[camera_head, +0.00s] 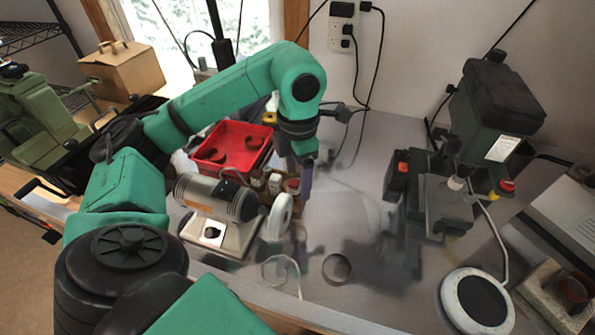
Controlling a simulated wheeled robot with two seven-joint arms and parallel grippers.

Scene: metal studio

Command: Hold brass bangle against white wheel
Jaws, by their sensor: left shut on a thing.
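The white wheel (279,217) stands upright on the right end of a grey motor (213,197) at the middle of the bench. My left gripper (307,185) points down just right of the wheel's upper edge. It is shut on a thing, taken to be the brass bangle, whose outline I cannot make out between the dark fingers. I cannot tell whether it touches the wheel. A brownish ring (337,268) and a thin pale ring (280,271) lie on the bench in front of the wheel. My right gripper is not in view.
A red tray (262,131) with brownish rings and several small jars stand behind the motor. A dark bench machine (495,110) stands at the right. A round white-rimmed pad (477,301) is at the front right. The bench between wheel and machine is mostly clear.

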